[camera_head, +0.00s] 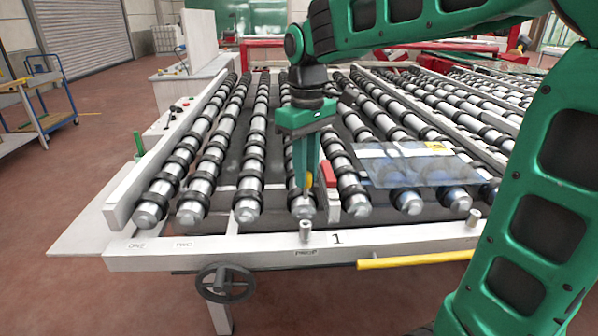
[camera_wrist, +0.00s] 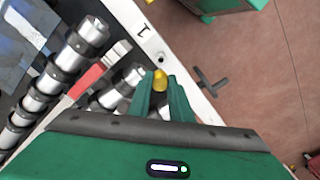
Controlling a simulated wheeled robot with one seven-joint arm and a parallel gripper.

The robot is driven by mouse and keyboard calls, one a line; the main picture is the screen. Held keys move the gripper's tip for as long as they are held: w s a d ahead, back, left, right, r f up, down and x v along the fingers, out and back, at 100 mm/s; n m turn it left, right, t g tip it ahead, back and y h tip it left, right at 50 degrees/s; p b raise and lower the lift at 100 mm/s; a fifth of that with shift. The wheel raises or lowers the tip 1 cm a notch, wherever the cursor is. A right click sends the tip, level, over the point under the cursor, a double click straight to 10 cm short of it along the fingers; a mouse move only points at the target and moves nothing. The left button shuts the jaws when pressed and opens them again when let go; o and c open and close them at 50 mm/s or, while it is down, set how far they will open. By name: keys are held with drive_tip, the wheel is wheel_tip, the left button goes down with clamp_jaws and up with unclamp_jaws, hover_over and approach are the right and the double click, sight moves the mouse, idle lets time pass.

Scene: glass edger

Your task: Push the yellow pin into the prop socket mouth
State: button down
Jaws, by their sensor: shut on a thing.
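My gripper (camera_head: 307,182) points down over the near ends of the rollers, its fingers shut on the yellow pin (camera_head: 309,179). In the wrist view the pin (camera_wrist: 160,79) stands out between the two green fingertips (camera_wrist: 161,92). The prop socket (camera_head: 305,231) is a short grey upright tube on the white front rail, above the label "PROP". In the wrist view its round dark mouth (camera_wrist: 160,57) lies just beyond the pin's tip. In the head view the pin is above and behind the socket, clear of it.
A second grey post (camera_head: 473,218) stands farther right on the rail. A yellow bar (camera_head: 415,259) runs along the front. A handwheel (camera_head: 225,283) hangs below the rail. A red block (camera_head: 328,174) and a glass sheet (camera_head: 415,165) lie right of my gripper.

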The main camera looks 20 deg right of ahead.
sight(306, 194)
drive_tip(key=shift+m, duration=0.4)
drive_tip(key=shift+s+f, duration=0.1)
drive_tip(key=shift+f, duration=2.9)
drive_tip(key=shift+s+f, duration=0.1)
drive_tip(key=shift+f, duration=2.1)
drive_tip(key=c, duration=1.5)
unclamp_jaws()
drive_tip(key=shift+c, duration=0.2)
wheel_tip(306, 194, up, 11)
drive_tip(key=shift+f, duration=0.15)
